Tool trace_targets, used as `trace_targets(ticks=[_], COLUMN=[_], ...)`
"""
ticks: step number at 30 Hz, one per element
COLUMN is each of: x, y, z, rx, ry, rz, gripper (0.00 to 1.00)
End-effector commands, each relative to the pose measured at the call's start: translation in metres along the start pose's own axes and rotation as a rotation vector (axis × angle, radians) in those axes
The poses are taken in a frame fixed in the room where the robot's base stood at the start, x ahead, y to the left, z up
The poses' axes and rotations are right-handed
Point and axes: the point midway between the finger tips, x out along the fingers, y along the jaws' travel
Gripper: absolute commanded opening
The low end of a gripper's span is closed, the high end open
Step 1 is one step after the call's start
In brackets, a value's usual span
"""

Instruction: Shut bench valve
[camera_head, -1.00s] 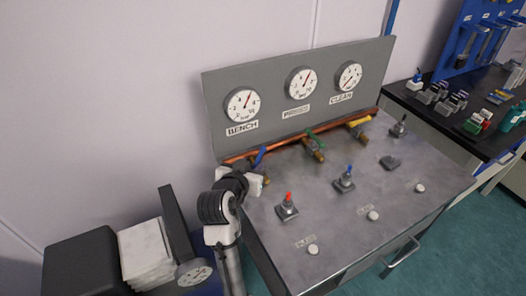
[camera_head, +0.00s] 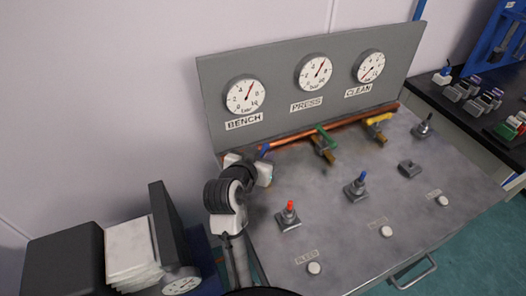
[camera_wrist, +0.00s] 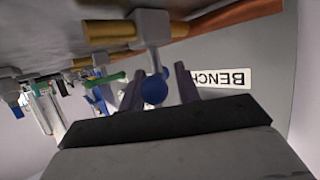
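The bench valve's blue handle (camera_head: 265,150) shows under the BENCH gauge (camera_head: 244,95) in the head view, mostly hidden by my gripper. In the wrist view the rounded end of the blue handle (camera_wrist: 155,89) lies between the two dark fingers of my gripper (camera_wrist: 160,88). The fingers are apart, one on each side, with small gaps showing; I cannot tell whether either touches it. The valve's grey body (camera_wrist: 152,27) sits on the brass-coloured fitting just beyond. The BENCH label (camera_wrist: 234,77) appears upside down behind the fingers.
Green (camera_head: 322,135) and yellow (camera_head: 379,119) valve handles stand to the right along the copper pipe (camera_head: 345,121). Red-topped (camera_head: 289,213) and blue-topped (camera_head: 357,186) knobs rise from the bench top. A white stack (camera_head: 132,252) stands at lower left.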

Motion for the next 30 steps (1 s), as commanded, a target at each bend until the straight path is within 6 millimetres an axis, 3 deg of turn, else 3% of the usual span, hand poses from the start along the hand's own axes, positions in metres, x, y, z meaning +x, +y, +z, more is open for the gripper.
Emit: trace_targets(ticks=[8, 15, 30], x=[-0.0002, -0.0001, 0.0000], y=[-0.0001, -0.0001, -0.0013], z=[0.0002, 0.0002, -0.0002], rx=[0.000, 0.000, 0.033], ry=[0.000, 0.000, 0.001], rz=[0.000, 0.000, 0.080], gripper=[0.31, 0.00, 0.00])
